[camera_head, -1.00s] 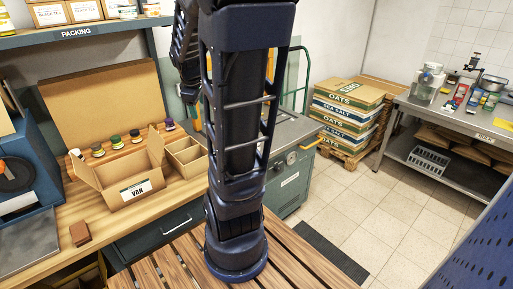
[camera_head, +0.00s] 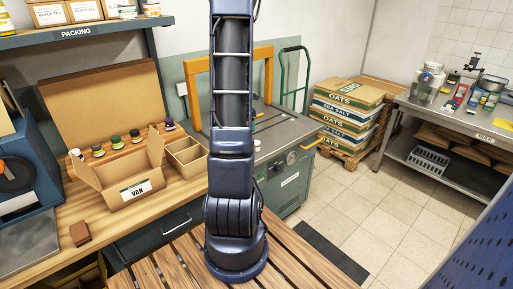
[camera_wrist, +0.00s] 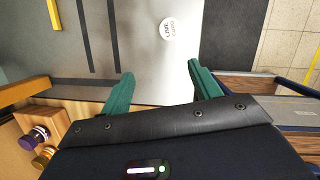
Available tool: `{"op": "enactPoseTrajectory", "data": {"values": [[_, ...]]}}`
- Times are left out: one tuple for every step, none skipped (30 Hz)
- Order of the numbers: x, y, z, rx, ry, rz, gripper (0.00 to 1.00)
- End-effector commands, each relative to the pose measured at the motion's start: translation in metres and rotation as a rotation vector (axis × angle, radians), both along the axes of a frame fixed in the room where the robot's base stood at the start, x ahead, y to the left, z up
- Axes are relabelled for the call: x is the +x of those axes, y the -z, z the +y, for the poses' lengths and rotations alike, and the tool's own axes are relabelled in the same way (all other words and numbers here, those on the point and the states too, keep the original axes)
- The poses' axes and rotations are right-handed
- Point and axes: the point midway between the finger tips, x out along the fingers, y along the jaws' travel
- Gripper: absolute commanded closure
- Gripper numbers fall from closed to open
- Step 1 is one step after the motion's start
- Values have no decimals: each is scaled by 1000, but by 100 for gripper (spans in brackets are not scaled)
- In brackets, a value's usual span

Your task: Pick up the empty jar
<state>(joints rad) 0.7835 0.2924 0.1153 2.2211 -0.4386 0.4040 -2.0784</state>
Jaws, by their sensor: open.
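My gripper (camera_wrist: 162,88) is open in the wrist view, its two green fingers apart with nothing between them. Beyond the fingertips, on a grey metal top, is a round white lid or jar top (camera_wrist: 168,29) with dark lettering that seems to read "LIME CURD". A small white item (camera_head: 257,145) shows beside my arm on the grey machine's top in the head view. I cannot tell which jar is empty. Several small jars (camera_head: 116,142) stand on the packing bench. A clear jar (camera_head: 432,70) stands on the far right table. My gripper is out of the head view.
An open carton (camera_head: 130,185) marked VAN and a divided box (camera_head: 186,155) stand on the wooden bench. An orange frame (camera_head: 263,54) rises over the grey machine (camera_head: 285,135). Stacked oats and salt cartons (camera_head: 346,112) stand behind.

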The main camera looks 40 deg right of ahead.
Motion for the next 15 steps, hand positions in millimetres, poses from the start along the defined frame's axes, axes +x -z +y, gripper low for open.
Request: {"op": "enactPoseTrajectory", "data": {"values": [[-3,13,-11,3,-34,16,38],[-4,19,-16,2,-58,24,38],[-5,25,-22,1,-86,33,38],[-6,30,-26,1,-104,39,38],[-7,33,-29,0,-122,43,38],[-8,38,-32,0,-139,49,38],[-9,40,-34,0,-149,52,38],[-9,42,-36,0,-156,54,38],[-9,44,-37,-1,-165,57,38],[-9,47,-38,0,-170,58,38],[-9,49,-39,0,-172,58,38],[-9,53,-40,0,-174,59,38],[-8,56,-41,0,-174,60,38],[-8,60,-41,1,-173,61,38],[-7,65,-42,0,-174,60,38]]}}
